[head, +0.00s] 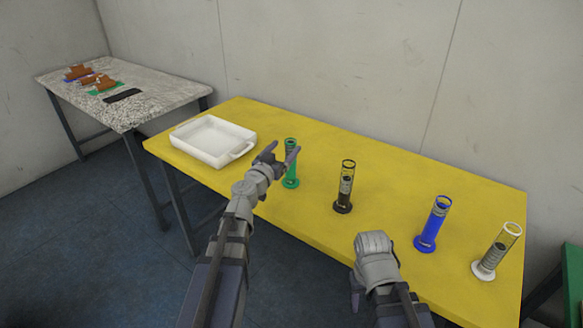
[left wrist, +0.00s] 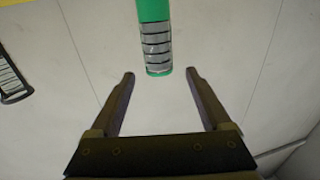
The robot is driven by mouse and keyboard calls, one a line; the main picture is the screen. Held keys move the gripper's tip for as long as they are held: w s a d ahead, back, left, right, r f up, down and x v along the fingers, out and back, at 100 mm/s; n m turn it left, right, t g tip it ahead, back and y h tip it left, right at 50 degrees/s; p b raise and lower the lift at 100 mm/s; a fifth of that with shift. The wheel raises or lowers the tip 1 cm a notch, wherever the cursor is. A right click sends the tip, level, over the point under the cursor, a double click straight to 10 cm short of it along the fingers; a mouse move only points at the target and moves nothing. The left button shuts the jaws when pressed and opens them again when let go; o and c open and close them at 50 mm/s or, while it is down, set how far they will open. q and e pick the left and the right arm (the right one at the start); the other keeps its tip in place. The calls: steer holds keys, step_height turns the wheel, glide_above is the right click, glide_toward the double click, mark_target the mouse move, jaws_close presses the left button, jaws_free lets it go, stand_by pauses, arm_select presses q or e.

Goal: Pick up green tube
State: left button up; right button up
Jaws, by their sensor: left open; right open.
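The green tube (head: 290,178) stands upright on the yellow table, just right of the white tray. My left gripper (head: 280,156) is open beside the tube's upper part, partly overlapping it in the head view. In the left wrist view the green tube (left wrist: 155,38) appears at the top centre, lined up with the gap between the open fingers of my left gripper (left wrist: 160,76). The tube's rim is near the fingertips; I cannot tell whether they touch. My right gripper (head: 358,286) is open and empty at the table's front edge, its fingers partly hidden.
A black tube (head: 344,188), a blue tube (head: 434,224) and a white tube (head: 497,250) stand to the right on the yellow table (head: 300,230). The white tray (head: 195,150) is at the left. A speckled table (head: 150,95) with several small items stands at the far left.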

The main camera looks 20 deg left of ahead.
mark_target(295, 140)
arm_select(q)
steer(key=shift+w+d, duration=0.15)
steer(key=shift+w, duration=0.55)
steer(key=shift+w+d, duration=0.1)
steer(key=shift+w, duration=0.6)
steer(key=shift+w+d+f+b, duration=0.15)
steer(key=shift+w+f, duration=0.05)
steer(key=shift+w, duration=0.65)
steer(key=shift+w+d+f+b, duration=0.1)
steer(key=shift+w+f+b, duration=0.1)
steer(key=shift+w, duration=0.65)
steer(key=shift+w+d+f+b, duration=0.15)
steer(key=shift+w, duration=0.7)
steer(key=shift+s, duration=0.1)
jaws_close()
